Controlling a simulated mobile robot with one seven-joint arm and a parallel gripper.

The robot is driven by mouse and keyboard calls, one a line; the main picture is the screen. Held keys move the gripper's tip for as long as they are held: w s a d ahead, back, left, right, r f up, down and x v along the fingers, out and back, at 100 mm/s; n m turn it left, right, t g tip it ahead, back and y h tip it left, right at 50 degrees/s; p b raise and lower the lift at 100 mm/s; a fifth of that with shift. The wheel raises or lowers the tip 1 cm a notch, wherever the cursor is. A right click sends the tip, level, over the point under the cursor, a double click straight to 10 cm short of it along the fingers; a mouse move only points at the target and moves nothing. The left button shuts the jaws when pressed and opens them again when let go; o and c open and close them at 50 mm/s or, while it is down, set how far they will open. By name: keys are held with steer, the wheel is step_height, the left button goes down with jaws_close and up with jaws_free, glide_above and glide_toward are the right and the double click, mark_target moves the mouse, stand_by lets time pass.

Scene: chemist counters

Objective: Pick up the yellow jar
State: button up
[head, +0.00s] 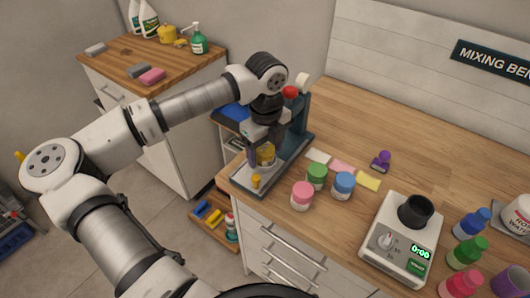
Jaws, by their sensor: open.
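The yellow jar (266,154) shows behind and between the fingers of my gripper (262,158), at the grey-teal bench press (298,122) on the wooden counter's left end. The gripper points down and is open; its fingers partly hide the jar. I cannot tell whether they touch it. A small yellow piece (256,181) stands on the front of the press's metal base.
Green (317,176), blue (343,185) and pink (302,196) jars stand close on the right. A scale (398,240) with a black cup and several coloured bottles stand farther right.

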steer(key=c, duration=1.2)
steer(key=shift+r, duration=0.1)
